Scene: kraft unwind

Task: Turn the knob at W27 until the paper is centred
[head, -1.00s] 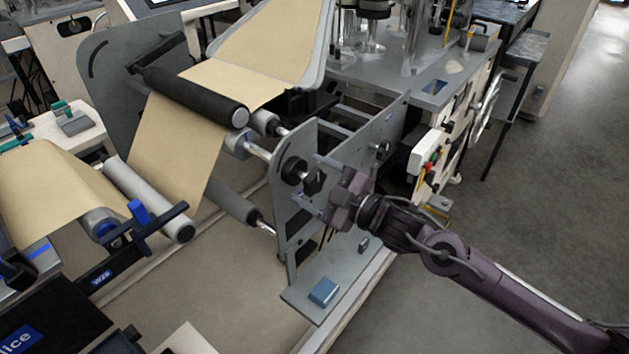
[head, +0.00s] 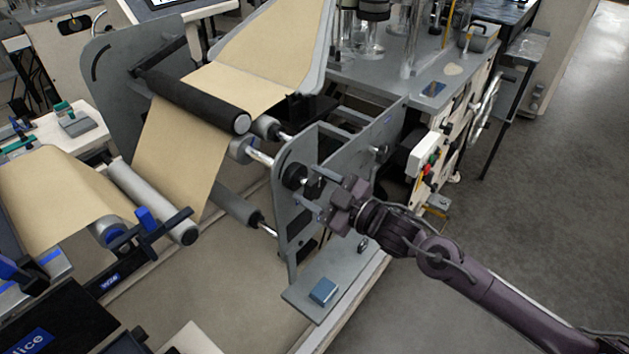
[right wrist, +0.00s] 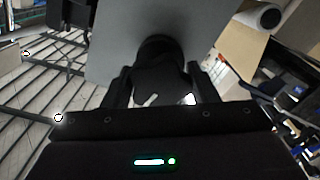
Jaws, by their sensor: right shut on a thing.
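The black knob (head: 314,187) sits on the outer face of the grey side plate (head: 292,238), beside a round black collar (head: 294,176). My right gripper (head: 316,187) is at the knob, its fingers on either side of it. In the right wrist view the dark knob (right wrist: 160,82) lies between the two fingers, and the gripper is shut on it. The brown paper web (head: 180,145) runs over the black roller (head: 195,98) and down to the lower rollers. The W27 label cannot be read. My left gripper is not in view.
A blue block (head: 323,291) lies on the grey ledge (head: 340,285) below the knob. A W26 label (head: 110,281) marks the unit at lower left. A machine with glassware (head: 410,40) stands behind. The floor at right is clear.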

